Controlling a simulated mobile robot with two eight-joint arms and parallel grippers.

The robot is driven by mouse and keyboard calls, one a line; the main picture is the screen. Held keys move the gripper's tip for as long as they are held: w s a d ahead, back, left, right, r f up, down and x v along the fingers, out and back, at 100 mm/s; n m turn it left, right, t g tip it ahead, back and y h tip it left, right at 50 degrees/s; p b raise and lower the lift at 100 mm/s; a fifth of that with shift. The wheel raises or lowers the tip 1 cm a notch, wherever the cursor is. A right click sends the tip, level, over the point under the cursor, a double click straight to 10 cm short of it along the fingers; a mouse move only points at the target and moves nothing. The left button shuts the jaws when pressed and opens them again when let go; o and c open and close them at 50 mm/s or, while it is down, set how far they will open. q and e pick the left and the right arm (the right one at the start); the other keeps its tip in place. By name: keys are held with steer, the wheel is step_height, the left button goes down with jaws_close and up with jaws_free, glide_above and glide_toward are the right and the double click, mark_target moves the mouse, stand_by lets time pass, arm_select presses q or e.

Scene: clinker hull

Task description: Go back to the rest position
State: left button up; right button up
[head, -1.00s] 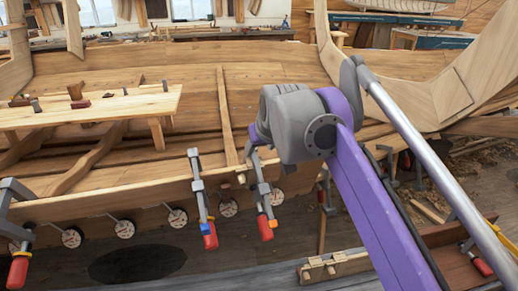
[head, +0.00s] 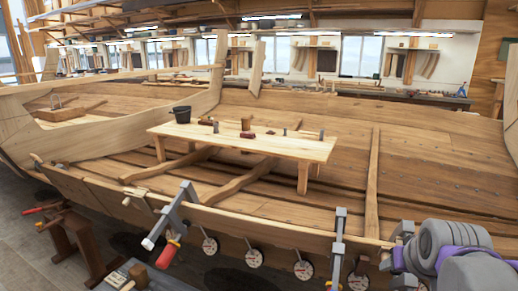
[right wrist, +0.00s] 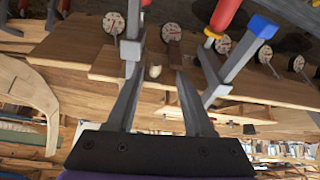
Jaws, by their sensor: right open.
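My right arm shows at the lower right of the head view, beside the hull's near edge; its fingertips cannot be made out there. In the right wrist view my right gripper (right wrist: 158,76) is open, its two grey fingers apart with nothing held between them. That view looks upside down onto the planked hull (right wrist: 80,52). A grey clamp with a blue end (right wrist: 262,27) runs close to the right finger, and another clamp (right wrist: 132,45) lies by the left fingertip. Whether either touches a finger I cannot tell. My left gripper is in neither view.
The wooden hull (head: 440,150) fills the head view. Clamps (head: 175,222) (head: 338,248) and several round dials (head: 254,258) line the near edge. A sawhorse (head: 75,240) stands at lower left.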

steer(key=s+a+f+n+g+y, duration=0.1)
steer(key=s+a+f, duration=0.45)
steer(key=f, duration=0.35)
steer(key=s+a+f+n+y, duration=0.1)
steer(key=s+a+f, duration=0.4)
steer(key=f, duration=0.4)
steer(key=s+a+f+n+g+y, duration=0.1)
steer(key=s+a+f, duration=0.3)
steer(key=s+f, duration=0.4)
steer(key=w+r+p, duration=0.3)
steer(key=r+p, duration=0.9)
steer(key=shift+w+d+r, duration=0.15)
steer(key=shift+r, duration=0.15)
